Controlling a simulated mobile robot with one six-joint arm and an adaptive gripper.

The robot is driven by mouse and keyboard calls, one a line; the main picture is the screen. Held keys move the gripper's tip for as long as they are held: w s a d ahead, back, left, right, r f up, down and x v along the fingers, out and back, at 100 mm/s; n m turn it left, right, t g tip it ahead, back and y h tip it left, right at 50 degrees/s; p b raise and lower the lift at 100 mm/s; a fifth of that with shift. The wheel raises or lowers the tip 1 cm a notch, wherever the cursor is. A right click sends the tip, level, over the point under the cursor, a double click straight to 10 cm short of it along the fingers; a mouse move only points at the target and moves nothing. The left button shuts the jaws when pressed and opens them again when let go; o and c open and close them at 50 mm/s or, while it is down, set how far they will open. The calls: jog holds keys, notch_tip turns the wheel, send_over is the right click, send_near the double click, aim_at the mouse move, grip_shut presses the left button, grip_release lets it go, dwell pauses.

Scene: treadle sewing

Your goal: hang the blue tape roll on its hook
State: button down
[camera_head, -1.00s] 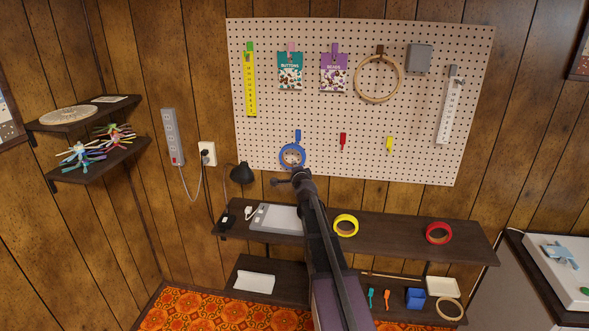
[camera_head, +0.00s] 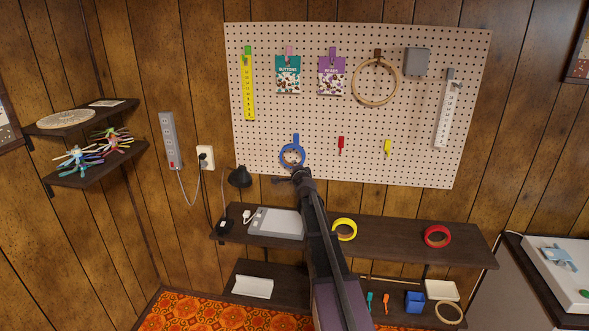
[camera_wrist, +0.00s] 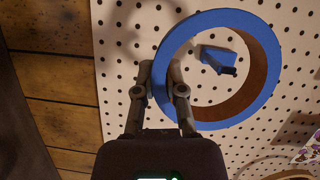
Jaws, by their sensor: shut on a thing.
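The blue tape roll (camera_head: 283,158) is at the lower left of the pegboard, and it fills the upper right of the wrist view (camera_wrist: 208,20). My gripper (camera_head: 295,175) is shut on the roll's lower rim; its two fingers (camera_wrist: 160,76) straddle the band in the wrist view. The blue hook (camera_head: 296,138) is on the pegboard at the roll's top. In the wrist view the hook (camera_wrist: 218,60) shows through the roll's opening. I cannot tell whether the roll's inner rim touches the hook.
A red hook (camera_head: 341,143) and a yellow hook (camera_head: 388,148) are bare, to the right. The yellow roll (camera_head: 345,229) and red roll (camera_head: 437,237) are on the shelf (camera_head: 390,240) below. A black lamp (camera_head: 240,177) stands left of my gripper.

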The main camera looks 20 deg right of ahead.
jog(key=shift+w+d, duration=0.45)
jog(key=shift+w, duration=0.25)
jog(key=shift+w+d, duration=0.5)
jog(key=shift+w, duration=0.25)
jog(key=shift+w+d, duration=0.45)
jog(key=shift+w, duration=0.25)
jog(key=shift+d, duration=0.1)
jog(key=shift+f+b, duration=0.8)
jog(key=shift+f, duration=0.05)
dwell(0.3)
jog(key=c, duration=0.6)
grip_release()
jog(key=shift+c, duration=0.2)
dwell(0.3)
